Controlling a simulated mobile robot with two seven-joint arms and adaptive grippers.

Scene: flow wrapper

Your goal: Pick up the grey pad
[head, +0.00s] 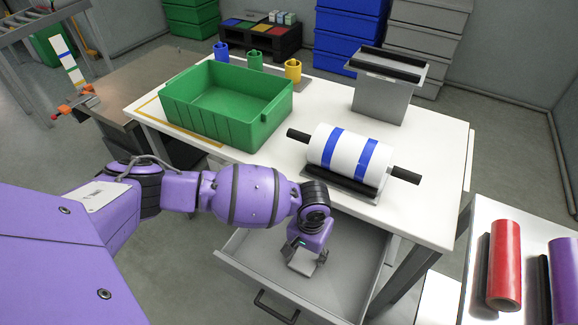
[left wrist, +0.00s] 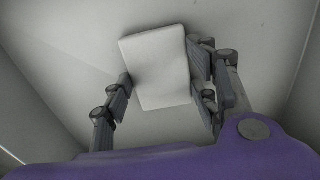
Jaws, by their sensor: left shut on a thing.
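The grey pad (left wrist: 158,62) is a pale, flat rectangular block. In the left wrist view it sits between the two fingers of my left gripper (left wrist: 160,88), which is shut on it. In the head view the left gripper (head: 301,254) points down inside the open drawer (head: 335,277), and the pad (head: 301,265) shows at its fingertips. I cannot tell whether the pad touches the drawer floor. My right gripper is not in view.
The drawer walls surround the gripper, under the white table (head: 420,215). On the table are a green bin (head: 270,122), a white roll with blue bands (head: 345,153) and a grey metal stand (head: 380,100). Red (head: 503,265) and purple (head: 565,280) rolls lie at right.

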